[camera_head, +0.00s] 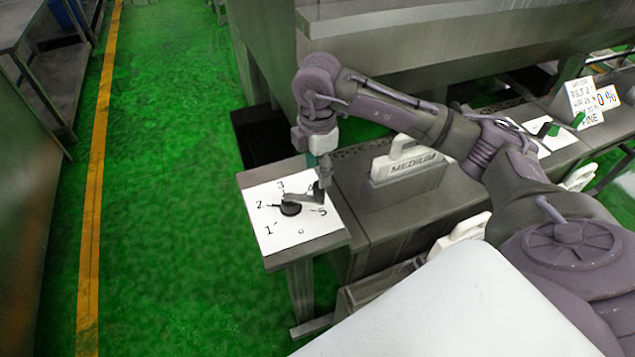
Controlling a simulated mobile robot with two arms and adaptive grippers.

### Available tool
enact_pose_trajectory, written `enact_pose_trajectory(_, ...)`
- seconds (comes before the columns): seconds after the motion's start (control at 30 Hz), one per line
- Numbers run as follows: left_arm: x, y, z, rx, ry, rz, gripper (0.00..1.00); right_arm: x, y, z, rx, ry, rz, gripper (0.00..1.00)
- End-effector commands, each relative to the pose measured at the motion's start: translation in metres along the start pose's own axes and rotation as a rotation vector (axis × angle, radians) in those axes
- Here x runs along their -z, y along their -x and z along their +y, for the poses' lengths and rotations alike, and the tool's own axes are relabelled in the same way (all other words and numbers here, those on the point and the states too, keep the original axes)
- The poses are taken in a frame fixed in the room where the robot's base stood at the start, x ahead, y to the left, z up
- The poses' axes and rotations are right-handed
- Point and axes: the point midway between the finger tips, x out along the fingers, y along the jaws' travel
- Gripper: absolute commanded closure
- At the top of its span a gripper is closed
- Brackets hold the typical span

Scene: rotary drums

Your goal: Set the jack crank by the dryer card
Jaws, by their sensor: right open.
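The jack crank (291,209) is a black round hub on a white dial plate (279,236) at the end of a grey bench. Its small pointer tip is toward the 2 on the left. 1, 2, 3 and 5 are readable; the mark between 3 and 5 is mostly hidden by my gripper. My right gripper (320,193) is open, pointing down over the plate's right side, close to the crank; I cannot tell whether it touches. A white card (584,101) stands at the far right with small print, seemingly "TILT 2" and "FINE". My left gripper is out of view.
A white block marked MEDIUM (408,165) stands right of the dial, under my forearm. Another white block (461,232) is nearer. A second dial with a green handle (548,131) is at the right. Green floor is clear on the left.

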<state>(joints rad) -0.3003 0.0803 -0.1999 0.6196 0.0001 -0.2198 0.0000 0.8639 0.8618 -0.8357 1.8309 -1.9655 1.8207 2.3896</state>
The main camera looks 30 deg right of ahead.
Motion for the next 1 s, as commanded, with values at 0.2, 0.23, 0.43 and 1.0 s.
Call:
enact_pose_trajectory(0.2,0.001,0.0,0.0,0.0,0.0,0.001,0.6,0.0,0.034,0.001,-0.003,0.001,0.0,0.47)
enact_pose_trajectory(0.23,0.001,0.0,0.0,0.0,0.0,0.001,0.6,0.0,0.036,0.0,-0.002,0.001,-0.001,0.47)
enact_pose_trajectory(0.43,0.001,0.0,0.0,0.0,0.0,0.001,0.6,0.0,0.042,0.0,0.0,0.0,0.0,0.47)
enact_pose_trajectory(1.0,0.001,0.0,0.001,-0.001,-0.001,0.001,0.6,0.022,0.034,-0.004,-0.002,0.069,0.082,0.47)
